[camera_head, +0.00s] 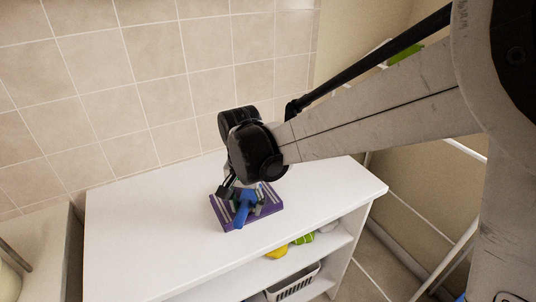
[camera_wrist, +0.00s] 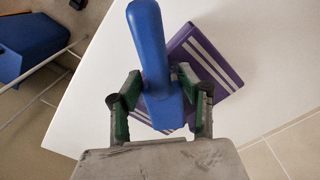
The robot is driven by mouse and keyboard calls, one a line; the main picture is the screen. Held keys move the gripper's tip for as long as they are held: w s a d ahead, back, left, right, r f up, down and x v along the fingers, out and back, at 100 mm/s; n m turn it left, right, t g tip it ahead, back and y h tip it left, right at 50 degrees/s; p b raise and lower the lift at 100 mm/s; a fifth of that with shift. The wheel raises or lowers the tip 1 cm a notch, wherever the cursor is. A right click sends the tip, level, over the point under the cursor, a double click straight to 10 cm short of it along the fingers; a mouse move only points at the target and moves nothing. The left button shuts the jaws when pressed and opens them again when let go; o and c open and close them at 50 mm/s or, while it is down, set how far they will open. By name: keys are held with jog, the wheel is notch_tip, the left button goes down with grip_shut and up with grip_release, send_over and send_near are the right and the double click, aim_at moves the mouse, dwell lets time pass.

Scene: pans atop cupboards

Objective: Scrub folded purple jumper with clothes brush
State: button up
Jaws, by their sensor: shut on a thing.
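The folded purple jumper (camera_head: 268,206), with pale stripes, lies flat on the white cupboard top below my gripper. In the wrist view the jumper (camera_wrist: 214,50) shows behind and to the right of the brush. The clothes brush has a blue handle (camera_head: 242,208); it also shows in the wrist view (camera_wrist: 149,45). My gripper (camera_wrist: 162,108) is shut on the brush, one finger on each side of its blue body. The brush is over the jumper; whether its underside touches the jumper is hidden.
The white cupboard top (camera_head: 140,235) is otherwise clear around the jumper. A tiled wall (camera_head: 140,90) stands behind it. Shelves below hold a yellow item (camera_head: 277,252), a green item (camera_head: 304,239) and a white basket (camera_head: 296,284). A white rack stands at the right.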

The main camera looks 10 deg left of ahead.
aim_at(267, 206)
jog(key=shift+w+d+b, duration=0.1)
jog(key=shift+w+d, duration=0.5)
jog(key=shift+d, duration=0.25)
jog(key=shift+w+d+b, duration=0.15)
jog(key=shift+w+d, duration=0.5)
jog(key=shift+d, duration=0.2)
jog(key=shift+w+d+b, duration=0.1)
jog(key=shift+w+d, duration=0.5)
jog(key=shift+d, duration=0.25)
